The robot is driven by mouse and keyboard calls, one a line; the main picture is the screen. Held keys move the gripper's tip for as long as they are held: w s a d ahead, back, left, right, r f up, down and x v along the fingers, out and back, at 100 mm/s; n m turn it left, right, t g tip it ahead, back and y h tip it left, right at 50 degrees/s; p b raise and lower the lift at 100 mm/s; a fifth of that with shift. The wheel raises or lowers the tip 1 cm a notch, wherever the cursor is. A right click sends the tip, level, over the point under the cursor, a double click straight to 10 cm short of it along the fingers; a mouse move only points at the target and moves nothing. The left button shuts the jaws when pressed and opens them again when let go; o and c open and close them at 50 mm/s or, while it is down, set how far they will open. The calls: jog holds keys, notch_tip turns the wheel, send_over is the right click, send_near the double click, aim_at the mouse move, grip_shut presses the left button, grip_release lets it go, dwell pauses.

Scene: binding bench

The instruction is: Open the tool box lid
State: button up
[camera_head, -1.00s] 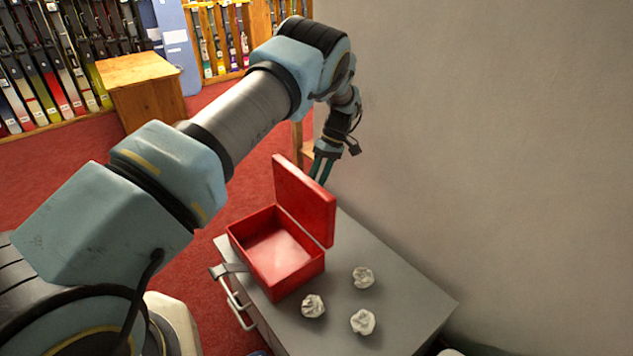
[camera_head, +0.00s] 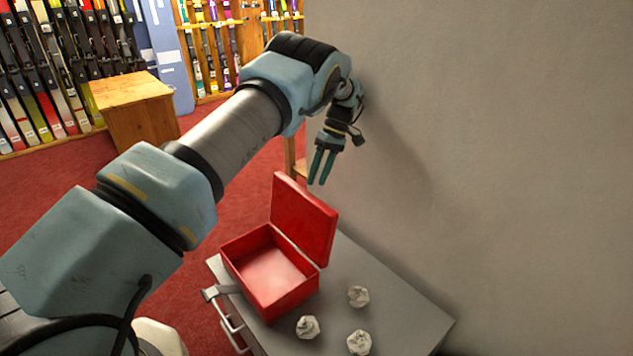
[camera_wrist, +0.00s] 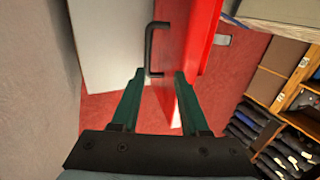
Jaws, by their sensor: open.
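The red tool box (camera_head: 262,279) stands on the grey cabinet with its lid (camera_head: 303,222) raised upright on the side toward the wall. The inside of the box is visible and looks empty. My gripper (camera_head: 317,184) is open and empty, above and behind the raised lid, with its fingers pointing down. In the wrist view the red lid (camera_wrist: 195,45) lies beyond the fingers, and a dark handle (camera_wrist: 150,48) shows ahead of the open fingertips (camera_wrist: 159,72). I see no contact between the fingers and the lid.
Three crumpled paper balls (camera_head: 358,296) lie on the grey cabinet top (camera_head: 395,310) beside the box. A plain wall (camera_head: 480,130) stands close on the right of my gripper.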

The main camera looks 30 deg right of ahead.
jog(key=shift+c, duration=1.4)
jog(key=shift+d+m+h+p, duration=0.1)
jog(key=shift+m+h+p, duration=0.25)
jog(key=shift+m, duration=0.25)
jog(key=shift+c, duration=0.7)
jog(key=m, duration=0.1)
jog(key=m+p, duration=0.1)
jog(key=m, duration=0.1)
jog(key=shift+w+d+r+h, duration=0.1)
jog(key=shift+w+d+h, duration=0.1)
jog(key=shift+d+h, duration=0.15)
grip_shut()
notch_tip(320, 180, down, 8)
jog(key=a+m+t+h+p, duration=0.1)
jog(key=m+h+p, duration=0.2)
jog(key=m, duration=1)
jog(key=shift+w+m+p, duration=0.3)
jog(key=shift+m+p, duration=0.1)
jog(key=shift+p, duration=1.45)
